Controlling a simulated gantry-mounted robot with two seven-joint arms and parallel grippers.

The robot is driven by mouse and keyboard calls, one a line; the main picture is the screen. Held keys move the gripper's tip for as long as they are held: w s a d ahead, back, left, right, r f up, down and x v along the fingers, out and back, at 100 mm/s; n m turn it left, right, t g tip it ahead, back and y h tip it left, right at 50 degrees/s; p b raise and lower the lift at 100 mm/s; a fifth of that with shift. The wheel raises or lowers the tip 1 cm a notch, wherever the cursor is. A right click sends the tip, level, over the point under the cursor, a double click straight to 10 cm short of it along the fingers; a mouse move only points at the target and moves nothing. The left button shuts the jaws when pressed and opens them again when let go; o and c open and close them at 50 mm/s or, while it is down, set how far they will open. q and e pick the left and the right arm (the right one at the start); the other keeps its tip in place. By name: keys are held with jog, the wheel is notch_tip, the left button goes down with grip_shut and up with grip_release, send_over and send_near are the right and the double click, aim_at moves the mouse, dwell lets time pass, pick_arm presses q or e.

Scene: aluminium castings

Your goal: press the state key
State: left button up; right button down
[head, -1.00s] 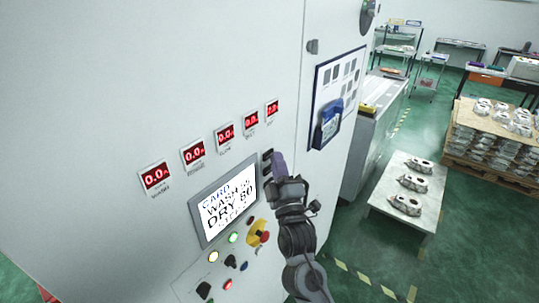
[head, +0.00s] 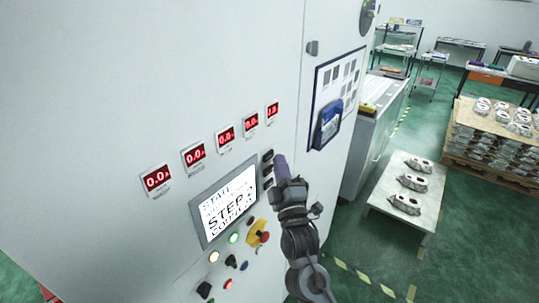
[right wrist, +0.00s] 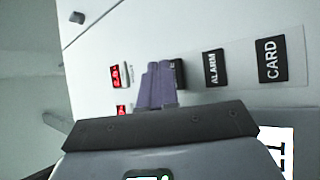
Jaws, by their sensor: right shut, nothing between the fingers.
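A short column of dark keys stands right of the lit screen (head: 228,206) on the white cabinet. In the right wrist view I read an ALARM key (right wrist: 212,67) and a CARD key (right wrist: 271,60). A third dark key (right wrist: 179,72) is partly hidden by my fingers, its label unreadable; it seems to be the top key (head: 267,156). The screen header reads "STAT…", with "STEP 2" below. My right gripper (head: 281,160) is shut and empty, its purple fingertips (right wrist: 159,67) close beside the top key; I cannot tell whether they touch. My left gripper is out of view.
Red number displays (head: 194,156) run above the screen. A blue holder (head: 328,125) hangs on the cabinet's right part. A white table (head: 408,192) with castings stands to the right, over green floor.

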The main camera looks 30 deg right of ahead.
jog(key=shift+s+d, duration=0.1)
jog(key=shift+s, duration=0.2)
jog(key=shift+s+d+p, duration=0.25)
jog(key=shift+s, duration=0.5)
jog(key=shift+s+d+p, duration=0.25)
jog(key=shift+s, duration=0.5)
jog(key=shift+s+d+p, duration=0.25)
jog(key=shift+s, duration=0.5)
